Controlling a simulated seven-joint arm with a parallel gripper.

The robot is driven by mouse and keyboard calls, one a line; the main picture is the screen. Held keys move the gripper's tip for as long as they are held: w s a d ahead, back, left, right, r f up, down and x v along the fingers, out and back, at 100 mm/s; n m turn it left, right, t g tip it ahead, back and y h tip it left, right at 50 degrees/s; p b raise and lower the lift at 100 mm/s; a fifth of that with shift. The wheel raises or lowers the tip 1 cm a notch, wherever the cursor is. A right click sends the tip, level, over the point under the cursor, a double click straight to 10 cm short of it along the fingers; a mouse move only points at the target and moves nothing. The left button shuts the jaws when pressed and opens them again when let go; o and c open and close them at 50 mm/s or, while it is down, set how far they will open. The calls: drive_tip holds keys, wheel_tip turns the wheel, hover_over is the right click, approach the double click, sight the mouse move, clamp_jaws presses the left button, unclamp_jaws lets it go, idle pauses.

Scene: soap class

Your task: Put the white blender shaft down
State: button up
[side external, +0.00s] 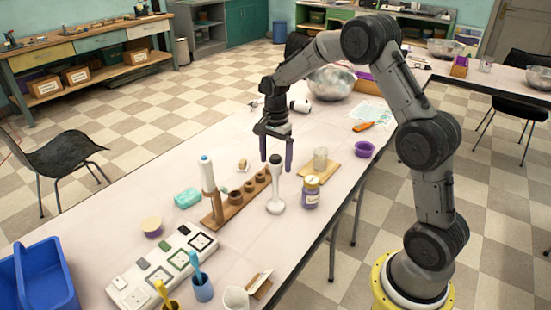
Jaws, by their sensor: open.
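The white blender shaft (275,188) stands upright on the table, bell end down, in the middle of the side external view. Its narrow top has a dark tip. My gripper (276,165) is open above it, fingers pointing down. One finger shows on each side of the shaft's top, with visible gaps between them in this view. I cannot tell the exact depth between fingers and shaft.
A wooden rack (228,213) with a tall white stick (208,174) stands just left. A purple-labelled jar (311,194) is close on the right, with a glass jar (320,158) behind it. A white power strip (163,268) lies in front. Bare table (135,208) shows at left.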

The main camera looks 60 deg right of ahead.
wheel_tip(320, 180, up, 11)
drive_tip(key=s+a+r+n+t, duration=0.1)
drive_tip(key=s+a+r+n, duration=0.3)
drive_tip(key=s+r, duration=0.2)
drive_tip(key=s+a+n+t, duration=0.1)
drive_tip(key=s+a+n, duration=0.2)
drive_tip(key=s, duration=0.4)
drive_tip(key=s+a+f+n+t, duration=0.1)
drive_tip(key=s+a+n+t, duration=0.1)
drive_tip(key=s+n, duration=0.4)
drive_tip(key=s+a+f+n+t, duration=0.1)
drive_tip(key=s+a+n, duration=0.3)
drive_tip(key=s, duration=0.4)
drive_tip(key=shift+s+n+t, duration=0.3)
drive_tip(key=shift+n, duration=0.2)
